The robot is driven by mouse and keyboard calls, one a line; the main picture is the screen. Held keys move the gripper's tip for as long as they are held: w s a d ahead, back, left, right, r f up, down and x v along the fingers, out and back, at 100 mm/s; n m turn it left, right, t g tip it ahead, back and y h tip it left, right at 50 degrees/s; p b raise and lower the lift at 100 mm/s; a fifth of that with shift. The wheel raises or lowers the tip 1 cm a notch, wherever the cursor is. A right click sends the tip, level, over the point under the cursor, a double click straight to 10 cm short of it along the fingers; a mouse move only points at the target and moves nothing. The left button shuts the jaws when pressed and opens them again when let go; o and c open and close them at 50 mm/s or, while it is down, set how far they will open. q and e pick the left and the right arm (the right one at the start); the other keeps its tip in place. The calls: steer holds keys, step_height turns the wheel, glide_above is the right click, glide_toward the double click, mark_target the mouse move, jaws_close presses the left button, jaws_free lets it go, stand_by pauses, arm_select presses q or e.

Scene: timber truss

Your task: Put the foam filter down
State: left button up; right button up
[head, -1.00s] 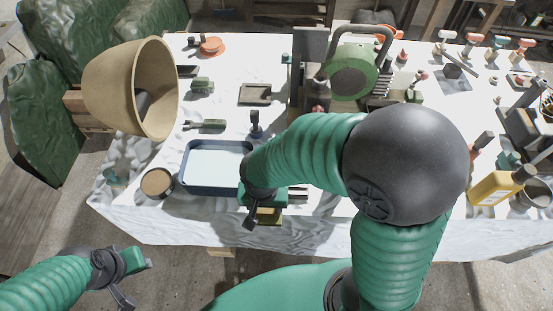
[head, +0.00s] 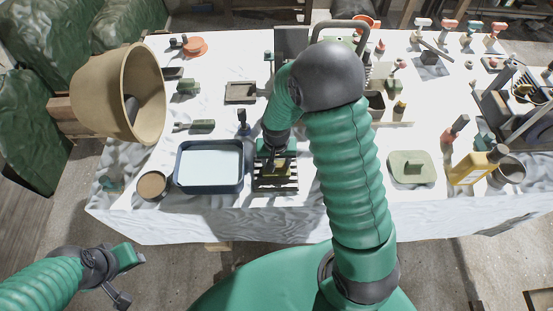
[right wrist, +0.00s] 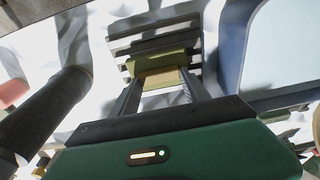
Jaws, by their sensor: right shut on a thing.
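The foam filter, a small olive-yellow block with a tan face (right wrist: 160,72), is between the fingers of my right gripper (head: 274,163) in the right wrist view. In the head view only a little of the foam filter (head: 282,170) shows. My right gripper is shut on it, over a dark slatted rack (head: 275,187). The rack's slats (right wrist: 150,28) also show beyond the block in the right wrist view. I cannot tell whether the block touches the slats. My left gripper (head: 128,277) is open and empty, off the table's front left.
A blue-rimmed tray (head: 209,190) stands just left of the rack. A round tan-topped pot (head: 151,185) and a large tan bowl (head: 118,95) are further left. A green-lidded item (head: 410,167) and a yellow bottle (head: 475,168) stand right, with bare white cloth (head: 425,205) in front.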

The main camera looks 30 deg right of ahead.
steer(key=shift+w+a+f, duration=0.1)
steer(key=shift+a+f, duration=0.05)
steer(key=shift+a, duration=0.25)
steer(key=shift+f, duration=0.15)
steer(key=o, duration=1.1)
steer(key=shift+d, duration=0.2)
steer(key=shift+o, duration=1.3)
steer(key=shift+d, duration=0.35)
steer(key=shift+a, duration=0.3)
